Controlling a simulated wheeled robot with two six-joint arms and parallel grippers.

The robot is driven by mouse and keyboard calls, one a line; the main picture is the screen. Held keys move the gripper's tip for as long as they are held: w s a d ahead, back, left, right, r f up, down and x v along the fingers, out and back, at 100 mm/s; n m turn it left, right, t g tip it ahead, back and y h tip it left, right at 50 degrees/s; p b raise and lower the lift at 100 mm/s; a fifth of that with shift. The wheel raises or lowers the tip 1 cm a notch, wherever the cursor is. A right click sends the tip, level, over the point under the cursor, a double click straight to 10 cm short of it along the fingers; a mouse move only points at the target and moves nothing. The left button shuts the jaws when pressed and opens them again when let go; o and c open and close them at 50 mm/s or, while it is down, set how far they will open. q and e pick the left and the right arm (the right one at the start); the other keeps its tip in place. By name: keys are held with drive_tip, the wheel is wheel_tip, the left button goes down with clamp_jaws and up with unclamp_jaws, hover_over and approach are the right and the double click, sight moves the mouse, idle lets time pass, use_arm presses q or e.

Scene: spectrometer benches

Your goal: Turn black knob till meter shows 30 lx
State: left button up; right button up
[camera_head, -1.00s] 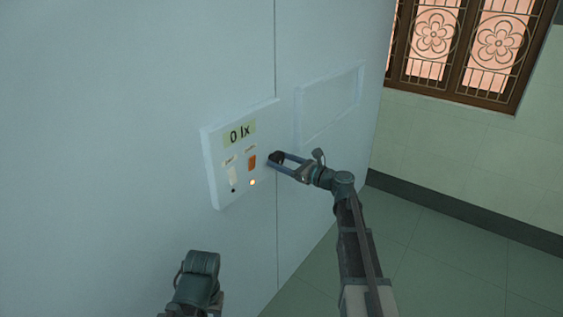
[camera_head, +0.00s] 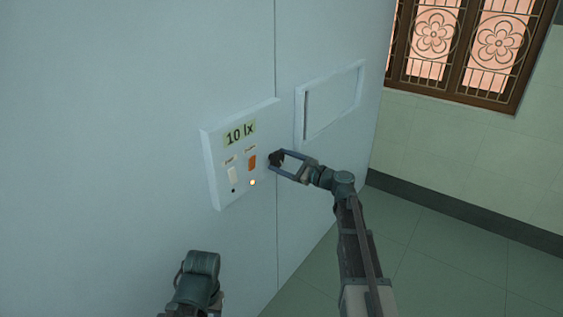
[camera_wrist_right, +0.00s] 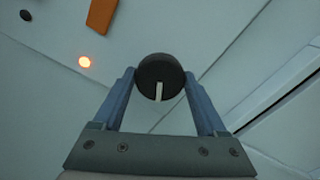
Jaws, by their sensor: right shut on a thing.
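The black knob (camera_head: 276,158) is on the right side of the white wall panel. In the right wrist view the knob (camera_wrist_right: 160,72) sits between the fingertips, its white mark pointing down toward the gripper's base. My right gripper (camera_head: 277,160) is shut on the knob; its fingers also show in the right wrist view (camera_wrist_right: 160,80). The meter (camera_head: 240,132) at the top of the panel reads 10 lx. My left gripper is not clearly seen; only my left arm shows at the bottom of the head view.
The panel (camera_head: 213,172) carries a white switch (camera_head: 232,175), an orange switch (camera_head: 252,162) and a lit orange lamp (camera_head: 252,182). A framed rectangular recess (camera_head: 331,102) is to the right on the same wall. Open floor (camera_head: 440,245) lies at right.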

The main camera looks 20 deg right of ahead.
drive_tip(key=n, duration=0.5)
drive_tip(key=shift+n, duration=0.4)
idle(0.4)
drive_tip(key=o, duration=1.3)
drive_tip(key=shift+s, duration=0.1)
drive_tip(key=v, duration=1.3)
drive_tip(key=shift+s+d, duration=0.25)
